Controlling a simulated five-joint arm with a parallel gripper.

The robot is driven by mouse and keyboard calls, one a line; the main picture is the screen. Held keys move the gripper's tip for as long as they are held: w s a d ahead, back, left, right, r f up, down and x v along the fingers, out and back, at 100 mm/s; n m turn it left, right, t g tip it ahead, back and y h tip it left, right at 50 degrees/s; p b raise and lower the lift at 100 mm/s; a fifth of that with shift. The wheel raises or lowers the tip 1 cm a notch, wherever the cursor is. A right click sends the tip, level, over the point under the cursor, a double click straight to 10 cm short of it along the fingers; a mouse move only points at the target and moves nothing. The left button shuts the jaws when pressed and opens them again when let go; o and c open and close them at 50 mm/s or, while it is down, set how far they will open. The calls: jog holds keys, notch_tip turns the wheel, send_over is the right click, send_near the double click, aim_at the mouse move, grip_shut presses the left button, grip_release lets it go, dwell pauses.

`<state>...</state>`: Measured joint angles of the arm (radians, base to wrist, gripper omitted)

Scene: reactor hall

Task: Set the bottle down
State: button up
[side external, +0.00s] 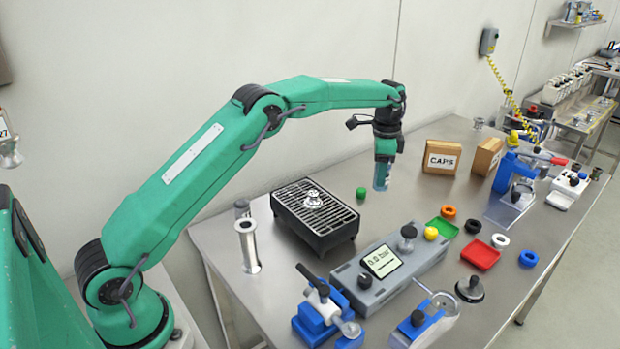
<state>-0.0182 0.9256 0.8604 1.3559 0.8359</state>
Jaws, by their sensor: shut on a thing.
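My gripper (386,151) points down above the back middle of the steel table. It is shut on a small translucent bluish bottle (381,177). The bottle hangs roughly upright below the fingers, and its upper part is hidden by them. Its lower end is close to the tabletop (400,212), but I cannot tell whether it touches. A small green cap (361,193) lies on the table just left of the bottle.
A black grated stand (334,227) with a metal fitting is left of the bottle. A wooden CAPS box (442,158) stands to its right. A grey gauge unit (388,273), a green tray (443,227) and a red tray (480,254) are nearer the front.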

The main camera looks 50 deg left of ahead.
jog(key=s+a+r+n, duration=0.1)
jog(key=s+a+n, duration=0.55)
jog(key=a, duration=0.35)
jog(key=shift+n, duration=0.35)
jog(key=w+a+f, duration=0.1)
jog(key=a+f, duration=0.1)
jog(key=a, duration=0.2)
jog(key=a+f, duration=0.2)
jog(key=a, duration=0.2)
jog(key=w+a+f, duration=0.1)
jog(key=a+f, duration=0.1)
jog(key=a, duration=0.1)
jog(key=shift+w+a+f, duration=0.3)
jog(key=shift+a+f, duration=0.05)
jog(key=shift+a, duration=0.05)
jog(key=shift+f, duration=2)
jog(key=shift+f, duration=0.2)
jog(key=o, duration=1)
jog(key=shift+r, duration=0.15)
